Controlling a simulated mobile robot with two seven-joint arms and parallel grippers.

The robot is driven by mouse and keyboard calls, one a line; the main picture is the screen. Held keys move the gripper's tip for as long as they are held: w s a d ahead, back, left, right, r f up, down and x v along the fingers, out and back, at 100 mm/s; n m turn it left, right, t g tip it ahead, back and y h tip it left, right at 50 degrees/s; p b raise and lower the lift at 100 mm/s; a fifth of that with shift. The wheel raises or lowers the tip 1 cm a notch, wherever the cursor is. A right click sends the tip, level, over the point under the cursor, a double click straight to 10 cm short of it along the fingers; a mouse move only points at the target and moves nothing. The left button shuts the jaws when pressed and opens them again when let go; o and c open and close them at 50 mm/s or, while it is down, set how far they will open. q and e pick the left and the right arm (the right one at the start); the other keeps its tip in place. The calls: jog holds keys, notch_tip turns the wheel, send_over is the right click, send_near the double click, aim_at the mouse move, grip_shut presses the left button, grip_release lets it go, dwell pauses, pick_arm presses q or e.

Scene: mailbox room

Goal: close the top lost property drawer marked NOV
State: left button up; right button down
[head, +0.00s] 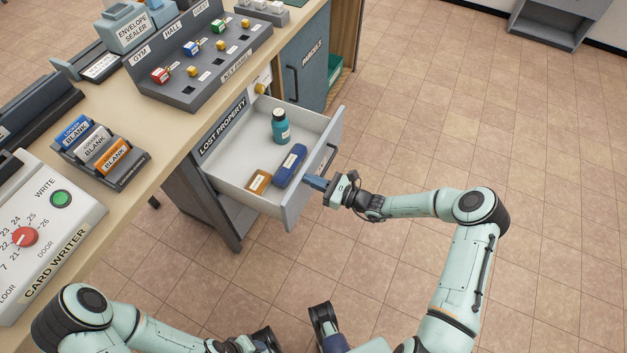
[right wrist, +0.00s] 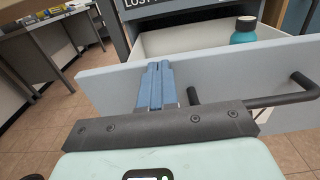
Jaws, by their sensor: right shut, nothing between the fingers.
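The lost property drawer (head: 295,215) stands pulled out of the cabinet under the counter. It holds a teal bottle (head: 280,127), a blue case (head: 290,166) and a small orange-brown box (head: 259,181). No NOV mark is readable. My right gripper (head: 312,182) is shut and empty, just outside the drawer front, beside its dark handle (head: 327,160). In the right wrist view its blue fingers (right wrist: 155,85) lie against the pale front (right wrist: 105,88), left of the handle (right wrist: 285,98); I cannot tell whether they touch. My left arm is at the bottom edge; its fingers are unclear.
The counter above carries a key board (head: 205,62), a rack of blank cards (head: 98,150) and a card writer (head: 45,230). The tiled floor at right is clear.

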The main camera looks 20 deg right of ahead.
pick_arm(q)
jog(key=w+a+f+t+y+b, duration=0.1)
jog(key=w+a+f+t+b, duration=0.2)
jog(key=w+f+b, duration=0.6)
jog(key=shift+w+a+f+n+t+y+b, duration=0.35)
jog(key=shift+w+a+f, duration=0.45)
jog(key=shift+w+a, duration=0.4)
pick_arm(e)
jog(key=x, duration=2.5)
jog(key=shift+w+a, duration=0.25)
pick_arm(q)
jog(key=shift+s, duration=0.1)
